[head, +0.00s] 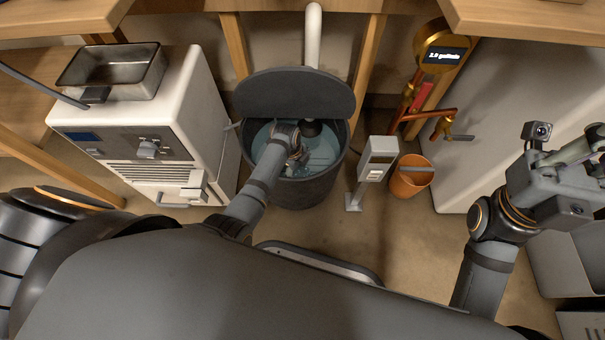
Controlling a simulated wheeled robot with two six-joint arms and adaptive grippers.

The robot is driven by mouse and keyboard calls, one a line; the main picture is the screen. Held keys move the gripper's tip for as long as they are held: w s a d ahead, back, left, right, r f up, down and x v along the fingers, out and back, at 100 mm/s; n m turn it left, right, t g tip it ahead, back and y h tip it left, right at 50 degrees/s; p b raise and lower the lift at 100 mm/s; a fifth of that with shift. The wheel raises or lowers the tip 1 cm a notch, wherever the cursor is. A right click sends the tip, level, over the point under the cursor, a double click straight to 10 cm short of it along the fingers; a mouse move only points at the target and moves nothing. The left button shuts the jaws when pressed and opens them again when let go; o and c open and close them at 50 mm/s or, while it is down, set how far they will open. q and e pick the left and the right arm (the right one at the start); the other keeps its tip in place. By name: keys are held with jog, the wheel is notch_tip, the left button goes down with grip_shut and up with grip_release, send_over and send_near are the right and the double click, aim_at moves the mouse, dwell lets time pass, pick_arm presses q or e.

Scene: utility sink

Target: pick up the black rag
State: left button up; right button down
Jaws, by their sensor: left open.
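I cannot make out a black rag in the head view. My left arm reaches down into a round dark grey tub (310,190) with bluish water (322,152) in it. My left gripper (299,158) is open inside the tub, low over or at the water; its fingertips are small and partly hidden by my wrist. A small dark object (311,128) shows beside it near the back of the tub; I cannot tell what it is. My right gripper (592,145) is at the right edge, away from the tub, with its fingers partly cut off.
A dark lid (295,95) stands raised behind the tub. A white machine with a metal tray (113,71) stands to the left. A grey post box (378,158), an orange bucket (411,177) and copper pipes with a gauge (441,54) stand to the right.

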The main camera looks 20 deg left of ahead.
aim_at(301, 174)
pick_arm(q)
jog(key=f+b, duration=0.2)
jog(key=f, duration=0.1)
jog(key=f+b, duration=0.1)
jog(key=f, duration=0.1)
jog(key=shift+w+d+b, duration=0.15)
jog(key=shift+w+b, duration=0.1)
jog(key=shift+b, duration=0.05)
jog(key=shift+r, duration=0.2)
jog(key=shift+c, duration=0.2)
jog(key=c, duration=1.2)
